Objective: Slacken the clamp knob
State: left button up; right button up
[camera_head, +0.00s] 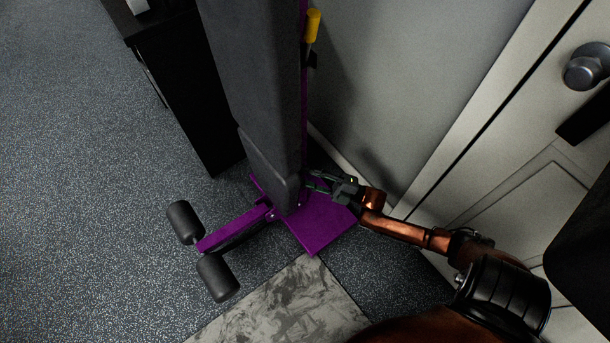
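My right gripper (314,181) reaches in from the right, low beside the bench's dark pad (258,80) and above its purple base plate (318,222). Its thin fingers look spread apart, with their tips close to the pad's lower edge. I cannot tell whether they touch anything there. No clamp knob can be made out clearly at the fingertips; the pad and gripper hide part of that spot. A yellow grip (313,26) sits high on the purple upright behind the pad, well away from the gripper; I cannot tell if it is the clamp knob. My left gripper is not in view.
Black foam rollers (218,277) stick out on a purple arm at the bench's front. A black cabinet (180,90) stands left of the bench. A grey wall and a pale door with a round handle (587,66) close off the right. The floor at left is clear.

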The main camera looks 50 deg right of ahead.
jog(key=shift+f+m+t, duration=0.15)
jog(key=shift+m+t, duration=0.45)
jog(key=shift+m, duration=0.1)
jog(key=o, duration=1.2)
jog(key=shift+c, duration=0.2)
